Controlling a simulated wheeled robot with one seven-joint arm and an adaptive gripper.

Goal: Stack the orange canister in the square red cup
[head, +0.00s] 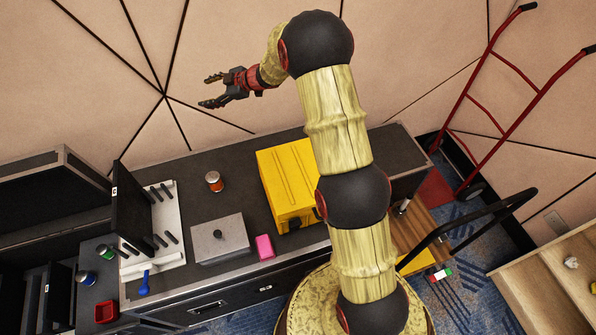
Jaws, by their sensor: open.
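The orange canister (214,181) is a small orange cylinder with a dark band and a light top. It stands upright on the dark counter, left of the yellow case. The square red cup (106,311) sits at the lower left, on a lower dark surface beside the counter's front left corner. My gripper (207,91) is open and empty. It is raised high above the back of the counter, pointing left, apart from both objects.
A yellow case (287,184), a grey box (220,238) and a pink block (264,246) stand on the counter. A white rack with dark pegs (168,220) and a blue item (144,284) are at left. A red hand truck (497,110) stands right.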

